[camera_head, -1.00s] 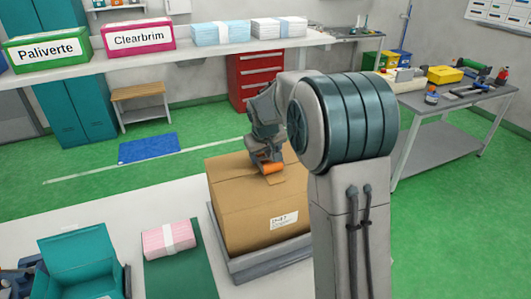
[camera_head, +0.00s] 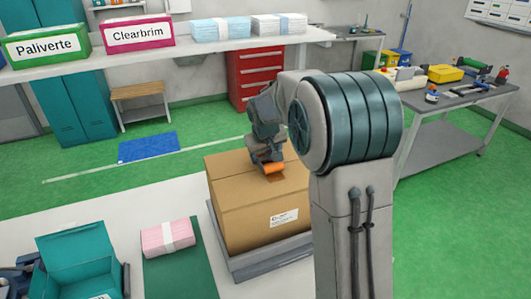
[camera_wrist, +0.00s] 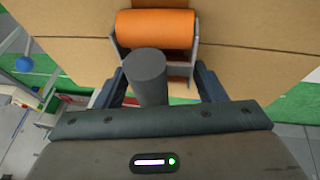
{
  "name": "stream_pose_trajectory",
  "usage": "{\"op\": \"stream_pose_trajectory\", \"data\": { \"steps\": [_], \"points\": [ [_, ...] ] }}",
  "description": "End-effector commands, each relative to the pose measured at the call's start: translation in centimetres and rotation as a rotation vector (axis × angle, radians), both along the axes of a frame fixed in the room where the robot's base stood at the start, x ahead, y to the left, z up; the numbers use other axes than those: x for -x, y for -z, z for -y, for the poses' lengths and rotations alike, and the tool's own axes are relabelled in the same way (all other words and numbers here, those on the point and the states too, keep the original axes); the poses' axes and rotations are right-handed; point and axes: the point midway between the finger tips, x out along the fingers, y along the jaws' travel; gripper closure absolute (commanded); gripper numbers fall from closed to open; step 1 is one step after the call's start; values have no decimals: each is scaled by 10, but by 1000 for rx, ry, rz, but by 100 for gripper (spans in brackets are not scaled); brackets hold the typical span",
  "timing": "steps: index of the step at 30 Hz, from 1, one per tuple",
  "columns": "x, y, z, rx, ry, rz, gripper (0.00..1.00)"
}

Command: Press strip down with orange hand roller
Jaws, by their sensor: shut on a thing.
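A brown cardboard box (camera_head: 240,208) sits on the table, its top shut along a seam. My gripper (camera_head: 265,158) is over the box top, shut on the grey handle of the orange hand roller (camera_head: 274,169). In the wrist view the roller (camera_wrist: 155,30) lies over the box top, between grey side plates, and the handle stands between my gripper's fingers (camera_wrist: 158,88). A darker brown patch (camera_head: 292,174), perhaps the strip, shows just right of the roller. The roller hides much of it, and I cannot tell how firmly the roller touches.
The box stands on a grey platform (camera_head: 272,262). Left of it are a pink bundle (camera_head: 167,238) on a green mat (camera_head: 180,275) and an open teal box (camera_head: 75,258). Behind, a long shelf (camera_head: 150,57) carries labelled boxes and paper bundles.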

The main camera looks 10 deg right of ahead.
Motion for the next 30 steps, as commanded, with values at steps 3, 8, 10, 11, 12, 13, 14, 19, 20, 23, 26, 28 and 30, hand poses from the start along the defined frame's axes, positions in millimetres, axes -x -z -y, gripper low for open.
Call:
{"op": "stream_pose_trajectory", "data": {
  "steps": [3, 8, 10, 11, 12, 13, 14, 19, 20, 23, 26, 28, 30],
  "points": [
    [5, 3, 1, 0, 0, -2, 54],
    [8, 2, 2, 1, 1, -4, 54],
    [11, 3, 2, 1, 1, -5, 54],
    [12, 3, 2, 1, 1, -5, 54],
    [13, 3, 3, 1, 1, -5, 54],
    [14, 3, 3, 1, 1, -5, 54],
    [15, 3, 3, 1, 1, -5, 54],
    [18, 2, 3, 1, 1, -5, 54],
    [19, 2, 4, 1, 1, -5, 54],
    [23, 2, 4, 1, 1, -5, 54],
    [26, 1, 5, 1, 1, -4, 54],
    [27, 1, 5, 1, 1, -4, 54],
    [28, 1, 5, 1, 1, -4, 54]
  ]
}}
